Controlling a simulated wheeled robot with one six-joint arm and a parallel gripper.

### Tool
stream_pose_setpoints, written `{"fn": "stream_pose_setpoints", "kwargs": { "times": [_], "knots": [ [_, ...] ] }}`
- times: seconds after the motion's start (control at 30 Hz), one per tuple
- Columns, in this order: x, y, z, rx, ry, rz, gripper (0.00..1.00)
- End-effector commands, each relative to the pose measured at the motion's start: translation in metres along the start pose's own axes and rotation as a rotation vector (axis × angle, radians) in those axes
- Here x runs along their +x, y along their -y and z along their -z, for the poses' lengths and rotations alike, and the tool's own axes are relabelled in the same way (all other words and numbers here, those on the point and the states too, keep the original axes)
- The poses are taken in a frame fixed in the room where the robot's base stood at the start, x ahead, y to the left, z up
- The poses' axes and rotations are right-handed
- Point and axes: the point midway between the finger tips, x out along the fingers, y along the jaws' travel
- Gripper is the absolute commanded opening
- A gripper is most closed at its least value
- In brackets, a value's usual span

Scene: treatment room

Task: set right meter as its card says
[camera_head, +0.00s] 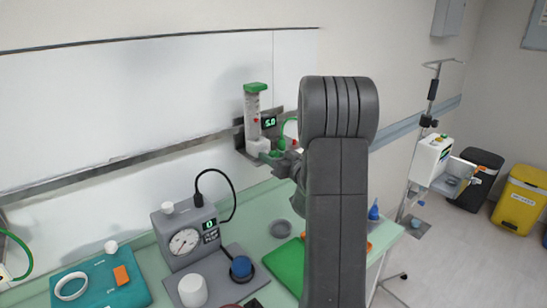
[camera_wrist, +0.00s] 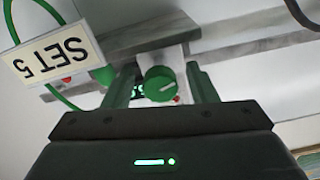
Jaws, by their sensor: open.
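The right meter (camera_head: 252,118) is on the wall in the head view, a clear upright tube with a green cap and white lower body. Its small display (camera_head: 269,122) shows green digits that look like 5.0. In the wrist view its card (camera_wrist: 52,52) appears upside down and reads SET 5. A round green knob (camera_wrist: 160,84) with a pale pointer mark faces the wrist camera. My gripper (camera_wrist: 161,90) is open, one finger on each side of the knob, with gaps showing. In the wrist view, the left finger partly hides the display.
Below is a green table with a grey gauge device (camera_head: 186,236), a white cup (camera_head: 193,291), a teal tray (camera_head: 98,284) and a green mat (camera_head: 287,267). A green hose (camera_head: 18,243) shows at the left edge. A drip stand (camera_head: 420,130) is at the right.

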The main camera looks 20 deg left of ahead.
Motion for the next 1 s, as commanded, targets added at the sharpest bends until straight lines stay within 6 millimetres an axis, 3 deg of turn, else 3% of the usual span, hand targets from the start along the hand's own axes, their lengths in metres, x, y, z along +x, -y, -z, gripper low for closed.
{"fn": "stream_pose_setpoints", "kwargs": {
  "times": [0.17, 0.4, 0.6, 0.8, 1.0],
  "knots": [
    [-0.024, -0.001, -0.002, 0.000, -0.001, -0.003, 0.52],
    [-0.082, -0.002, -0.002, 0.000, -0.002, -0.006, 0.52],
    [-0.117, -0.001, -0.001, -0.001, -0.001, -0.004, 0.52],
    [-0.134, -0.001, 0.000, 0.000, -0.001, -0.002, 0.52],
    [-0.136, 0.000, 0.000, 0.001, 0.000, 0.000, 0.52]
  ]
}}
